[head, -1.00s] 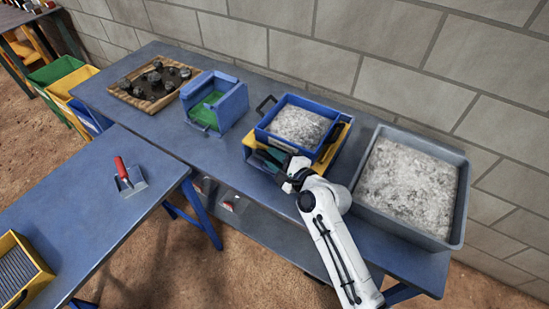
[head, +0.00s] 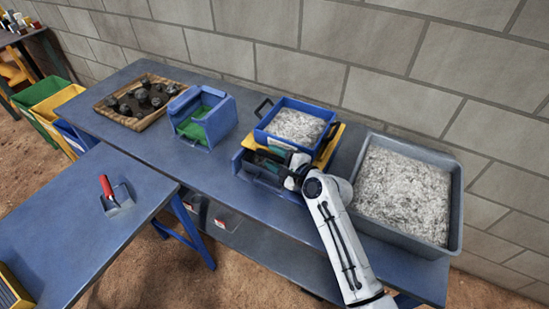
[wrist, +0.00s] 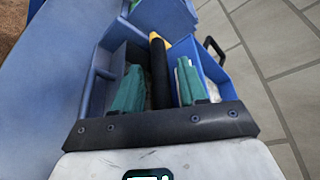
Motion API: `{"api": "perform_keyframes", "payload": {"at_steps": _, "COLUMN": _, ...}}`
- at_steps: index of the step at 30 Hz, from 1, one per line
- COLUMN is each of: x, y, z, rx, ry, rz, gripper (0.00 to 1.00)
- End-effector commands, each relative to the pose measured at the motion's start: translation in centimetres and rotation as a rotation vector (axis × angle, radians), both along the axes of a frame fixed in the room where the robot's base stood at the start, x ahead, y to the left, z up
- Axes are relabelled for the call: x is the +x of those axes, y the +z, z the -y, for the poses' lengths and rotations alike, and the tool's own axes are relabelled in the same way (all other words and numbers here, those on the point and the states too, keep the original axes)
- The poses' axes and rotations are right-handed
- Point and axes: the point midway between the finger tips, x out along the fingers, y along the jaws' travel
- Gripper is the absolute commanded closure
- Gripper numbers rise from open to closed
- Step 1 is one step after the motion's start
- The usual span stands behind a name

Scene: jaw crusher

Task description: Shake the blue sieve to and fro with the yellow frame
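The blue sieve (head: 324,139) holds grey crushed stone and has black handles. It sits on the yellow frame (head: 331,147), above a blue pan (head: 243,170) that sticks out at the front. My gripper (head: 272,153) is at the front side of the frame. In the wrist view, the green fingers of my gripper (wrist: 158,88) stand on both sides of the frame's black grip bar (wrist: 160,70), with its yellow end beyond. Exact finger contact is hard to see. The sieve (wrist: 212,72) is right of the fingers there, and the pan (wrist: 104,62) left.
A large grey tub (head: 452,205) of crushed stone stands close on the right. A blue box with a green inside (head: 228,118) stands to the left, and a wooden tray of dark rocks (head: 104,103) beyond it. The block wall (head: 385,95) runs behind the table.

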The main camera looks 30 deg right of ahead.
Motion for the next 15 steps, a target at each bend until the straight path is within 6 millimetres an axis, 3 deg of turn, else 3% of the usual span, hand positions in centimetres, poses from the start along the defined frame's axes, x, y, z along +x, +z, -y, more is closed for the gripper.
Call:
{"api": "perform_keyframes", "payload": {"at_steps": 9, "x": -0.3, "y": 0.1, "z": 0.1, "rx": 0.0, "ry": -0.001, "rz": 0.002, "gripper": 0.56}}
{"api": "perform_keyframes", "payload": {"at_steps": 15, "x": -2.6, "y": 0.5, "z": 0.8, "rx": -0.001, "ry": -0.002, "rz": 0.002, "gripper": 0.56}}
